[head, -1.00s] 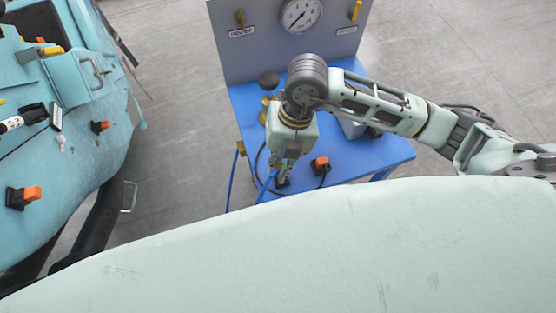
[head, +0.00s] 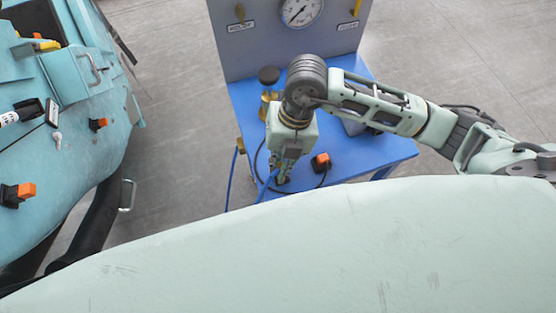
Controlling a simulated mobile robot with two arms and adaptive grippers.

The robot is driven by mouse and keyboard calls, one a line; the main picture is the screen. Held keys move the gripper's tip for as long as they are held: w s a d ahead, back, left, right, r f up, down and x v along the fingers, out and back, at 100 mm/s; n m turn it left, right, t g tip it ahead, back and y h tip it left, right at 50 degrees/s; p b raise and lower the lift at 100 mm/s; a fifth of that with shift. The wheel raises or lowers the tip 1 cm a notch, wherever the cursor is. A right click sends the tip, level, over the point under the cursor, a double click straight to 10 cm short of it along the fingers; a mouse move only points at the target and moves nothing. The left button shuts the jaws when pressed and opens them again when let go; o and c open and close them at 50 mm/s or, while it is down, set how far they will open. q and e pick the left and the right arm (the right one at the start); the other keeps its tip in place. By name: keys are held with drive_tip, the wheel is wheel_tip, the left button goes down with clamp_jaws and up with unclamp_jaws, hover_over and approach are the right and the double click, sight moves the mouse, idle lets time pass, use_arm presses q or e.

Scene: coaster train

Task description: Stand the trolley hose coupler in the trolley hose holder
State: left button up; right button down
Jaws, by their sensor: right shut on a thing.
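My right gripper (head: 282,178) points down over the front part of the blue trolley top (head: 356,158). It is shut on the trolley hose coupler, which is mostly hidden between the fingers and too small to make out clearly. My left gripper is not in view.
A grey panel with a pressure gauge (head: 300,11) rises at the trolley's back. A black knob (head: 268,75) on brass fittings stands left of my wrist. An orange-and-black block (head: 320,161) sits right of the gripper. The teal train car (head: 85,150) is at left, a pale green surface (head: 300,255) in front.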

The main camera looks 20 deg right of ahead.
drive_tip(key=shift+f, duration=0.3)
drive_tip(key=c, duration=1.9)
unclamp_jaws()
drive_tip(key=shift+o, duration=0.2)
drive_tip(key=v, duration=1.2)
